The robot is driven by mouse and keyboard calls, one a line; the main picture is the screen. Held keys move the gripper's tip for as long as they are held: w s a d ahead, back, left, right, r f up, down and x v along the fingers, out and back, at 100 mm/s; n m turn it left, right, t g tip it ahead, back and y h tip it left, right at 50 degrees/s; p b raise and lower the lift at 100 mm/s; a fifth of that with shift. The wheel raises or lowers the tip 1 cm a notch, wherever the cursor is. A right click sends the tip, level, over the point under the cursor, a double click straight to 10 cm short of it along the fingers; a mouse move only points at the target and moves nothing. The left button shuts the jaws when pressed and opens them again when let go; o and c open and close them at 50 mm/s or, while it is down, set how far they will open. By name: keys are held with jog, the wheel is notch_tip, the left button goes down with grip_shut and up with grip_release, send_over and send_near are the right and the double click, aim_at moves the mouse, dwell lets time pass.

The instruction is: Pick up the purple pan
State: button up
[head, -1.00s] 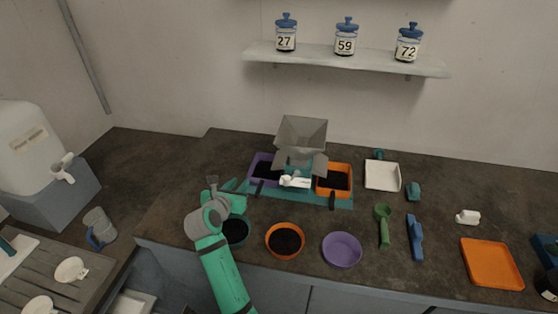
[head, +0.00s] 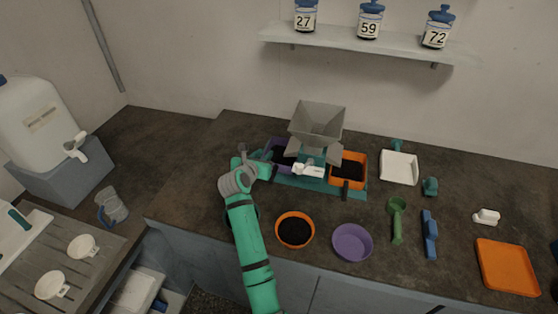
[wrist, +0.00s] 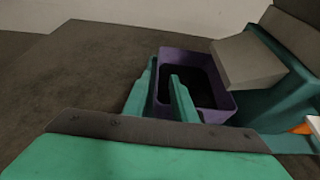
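The purple pan (head: 279,146) is a rectangular tray with dark contents, at the left side of the grey-and-teal sieve shaker (head: 318,125). In the wrist view the purple pan (wrist: 216,114) is just ahead, partly hidden by my fingers and by the shaker's grey chute. My gripper (head: 262,160) is at the pan's left front in the head view and covers part of it. In the wrist view my gripper (wrist: 163,74) has its two green fingers apart, overlapping the pan's near-left side. I cannot tell whether they touch it. The pan's handle is not clearly visible.
An orange pan (head: 348,170) with dark contents sits at the shaker's right. A white lever (head: 308,170) is between the pans. An orange bowl (head: 295,230) and a purple bowl (head: 352,242) stand in front. The counter left of the shaker is clear.

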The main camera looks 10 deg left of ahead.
jog(key=shift+w+a+f, duration=0.25)
jog(key=shift+w+a, duration=0.05)
jog(key=shift+w, duration=0.3)
jog(key=shift+w+a+f, duration=0.2)
jog(key=shift+w+a, duration=0.1)
jog(key=shift+w, duration=0.25)
jog(key=shift+s+a, duration=0.15)
jog(key=shift+a, duration=0.15)
jog(key=shift+c, duration=0.5)
grip_shut()
jog(key=shift+d+r, duration=0.1)
jog(key=shift+d, duration=0.55)
jog(key=shift+a, duration=0.15)
